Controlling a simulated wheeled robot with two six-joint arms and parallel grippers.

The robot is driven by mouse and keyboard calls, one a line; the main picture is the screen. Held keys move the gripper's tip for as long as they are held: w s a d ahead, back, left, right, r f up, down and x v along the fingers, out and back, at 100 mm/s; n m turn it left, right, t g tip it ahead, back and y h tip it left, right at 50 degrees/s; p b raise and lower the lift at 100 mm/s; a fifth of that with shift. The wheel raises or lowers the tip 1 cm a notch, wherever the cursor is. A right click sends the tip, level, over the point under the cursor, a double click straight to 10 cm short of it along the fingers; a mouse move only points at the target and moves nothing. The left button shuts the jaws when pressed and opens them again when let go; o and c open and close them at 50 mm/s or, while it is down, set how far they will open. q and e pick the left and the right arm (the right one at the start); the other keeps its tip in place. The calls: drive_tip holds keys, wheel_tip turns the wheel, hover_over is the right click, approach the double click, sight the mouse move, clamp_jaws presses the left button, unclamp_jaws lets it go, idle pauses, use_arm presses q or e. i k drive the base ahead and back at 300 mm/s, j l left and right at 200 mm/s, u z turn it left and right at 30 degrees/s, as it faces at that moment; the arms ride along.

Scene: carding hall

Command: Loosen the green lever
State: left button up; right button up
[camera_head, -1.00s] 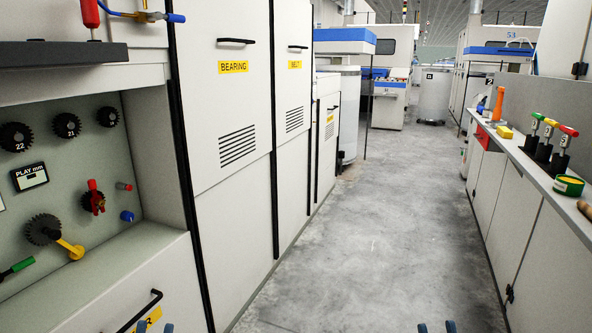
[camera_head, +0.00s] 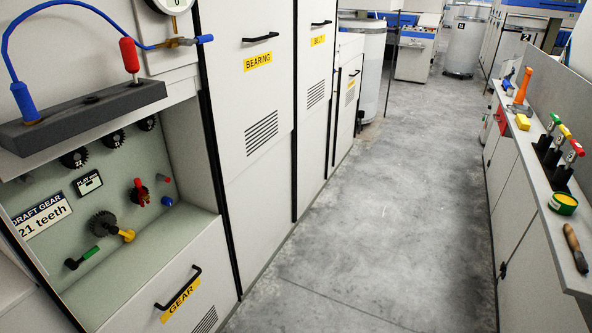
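The green lever (camera_head: 90,252) sits low in an open recess in the machine on the left. It has a green handle and a dark hub at its lower left end. A large dark gear (camera_head: 103,225) lies just to its upper right, with a yellow lever (camera_head: 127,236) beside that. A red-handled part (camera_head: 139,193) and a blue knob (camera_head: 166,202) are farther right in the recess. Neither of my grippers is in the picture, so I cannot see their state.
A dark ledge (camera_head: 82,115) with a red-handled tool (camera_head: 130,57) and a blue cable overhangs the recess. A GEAR door with a black handle (camera_head: 179,289) is below. A bench (camera_head: 545,187) with tools runs along the right. The grey floor (camera_head: 370,220) between is clear.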

sight(73, 265)
drive_tip(key=u, duration=1.1)
drive_tip(key=i+l, duration=0.2)
drive_tip(key=i, duration=0.25)
drive_tip(key=u, duration=1.6)
